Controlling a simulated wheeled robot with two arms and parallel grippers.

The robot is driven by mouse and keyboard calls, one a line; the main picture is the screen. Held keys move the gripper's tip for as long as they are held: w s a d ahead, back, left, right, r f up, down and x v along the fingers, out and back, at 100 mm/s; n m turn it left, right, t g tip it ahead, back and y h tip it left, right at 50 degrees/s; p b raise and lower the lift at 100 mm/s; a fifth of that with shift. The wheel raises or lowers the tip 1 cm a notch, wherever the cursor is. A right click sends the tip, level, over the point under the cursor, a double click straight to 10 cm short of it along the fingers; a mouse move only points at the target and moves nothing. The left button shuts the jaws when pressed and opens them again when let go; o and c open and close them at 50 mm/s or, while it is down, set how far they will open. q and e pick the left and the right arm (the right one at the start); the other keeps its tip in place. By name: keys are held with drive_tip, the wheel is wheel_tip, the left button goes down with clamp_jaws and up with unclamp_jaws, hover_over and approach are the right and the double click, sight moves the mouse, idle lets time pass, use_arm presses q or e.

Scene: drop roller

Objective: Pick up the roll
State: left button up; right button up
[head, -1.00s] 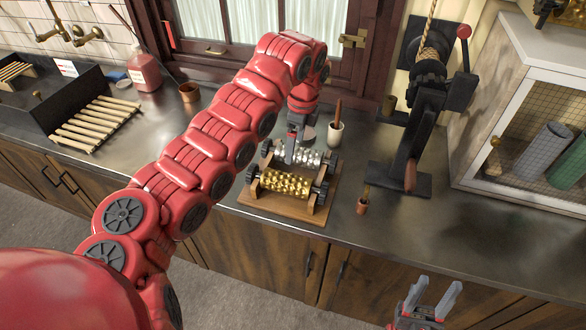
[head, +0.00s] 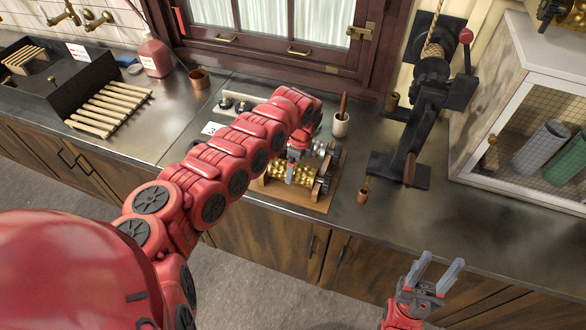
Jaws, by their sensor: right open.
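A gold patterned roll (head: 302,174) and a silver roll (head: 322,149) lie side by side on a wooden stand (head: 318,204) on the counter. My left gripper (head: 291,177) points down at the gold roll's left part, and its arm hides the stand's left side and much of the silver roll. The fingertips overlap the gold roll in the picture; I cannot tell whether they touch or grip it. My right gripper (head: 441,270) is open and empty, in front of the counter at the lower right.
A black hand press (head: 412,120) stands right of the stand, with a small copper cup (head: 363,194) between. A white cup (head: 341,124) stands behind. A mesh-fronted cabinet (head: 497,105) is at the right, a wooden rack (head: 108,107) at the left. The right front counter is clear.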

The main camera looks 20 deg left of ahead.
use_arm(q)
drive_tip(key=shift+a+f, duration=0.2)
drive_tip(key=shift+f, duration=1.25)
clamp_jaws()
